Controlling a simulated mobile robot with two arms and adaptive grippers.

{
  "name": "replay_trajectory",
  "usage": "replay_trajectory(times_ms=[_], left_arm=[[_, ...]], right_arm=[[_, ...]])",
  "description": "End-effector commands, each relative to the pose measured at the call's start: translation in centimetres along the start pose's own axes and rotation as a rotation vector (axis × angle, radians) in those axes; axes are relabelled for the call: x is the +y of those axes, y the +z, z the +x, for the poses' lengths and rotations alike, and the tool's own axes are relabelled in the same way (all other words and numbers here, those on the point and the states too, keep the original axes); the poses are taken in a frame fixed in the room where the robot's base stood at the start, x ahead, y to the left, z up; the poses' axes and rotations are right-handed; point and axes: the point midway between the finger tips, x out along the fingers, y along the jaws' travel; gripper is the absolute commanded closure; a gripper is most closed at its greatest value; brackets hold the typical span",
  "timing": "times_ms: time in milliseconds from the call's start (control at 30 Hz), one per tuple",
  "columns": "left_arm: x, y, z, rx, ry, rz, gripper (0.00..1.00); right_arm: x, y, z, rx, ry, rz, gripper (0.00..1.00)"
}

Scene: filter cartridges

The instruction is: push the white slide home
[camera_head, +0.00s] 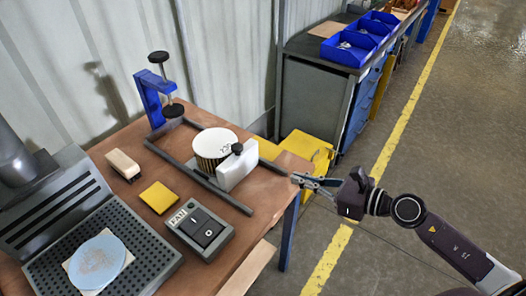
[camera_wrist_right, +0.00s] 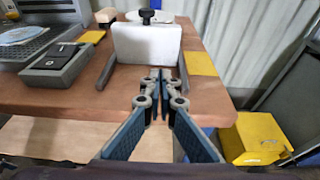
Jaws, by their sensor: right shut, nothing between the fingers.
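The white slide (camera_head: 237,170) is a white block with a black knob on top, standing between two dark rails (camera_head: 216,195) on the brown table. It also shows in the right wrist view (camera_wrist_right: 146,44), straight ahead of the fingers. A round filter cartridge (camera_head: 214,144) with a white top and pleated side stands just behind the slide; I cannot tell whether they touch. My right gripper (camera_head: 297,178) is shut and empty at the table's right edge, apart from the slide. Its closed fingertips (camera_wrist_right: 154,72) point at the slide's face. My left gripper is not in view.
A switch box (camera_head: 199,228), a yellow pad (camera_head: 159,197), a wooden-backed block (camera_head: 122,165) and a perforated tray (camera_head: 150,263) with a blue disc lie on the table. A blue clamp (camera_head: 152,98) stands at the back. A yellow bin (camera_head: 308,148) is beside the table.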

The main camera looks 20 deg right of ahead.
Motion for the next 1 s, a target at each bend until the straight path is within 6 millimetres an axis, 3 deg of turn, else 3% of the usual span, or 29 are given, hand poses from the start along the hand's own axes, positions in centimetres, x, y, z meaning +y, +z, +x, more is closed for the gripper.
replay_trajectory(times_ms=[33,167,367,1000], left_arm=[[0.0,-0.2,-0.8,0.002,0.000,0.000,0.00],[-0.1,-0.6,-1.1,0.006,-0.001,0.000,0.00],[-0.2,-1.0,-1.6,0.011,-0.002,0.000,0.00],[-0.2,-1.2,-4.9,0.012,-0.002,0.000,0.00]], right_arm=[[-0.6,0.6,-0.3,0.017,-0.004,-0.005,1.00],[-1.3,0.6,-0.3,0.033,-0.013,-0.002,1.00],[-1.4,0.7,1.2,0.029,-0.015,0.000,1.00],[-1.4,1.2,11.9,0.029,-0.013,-0.001,1.00]])
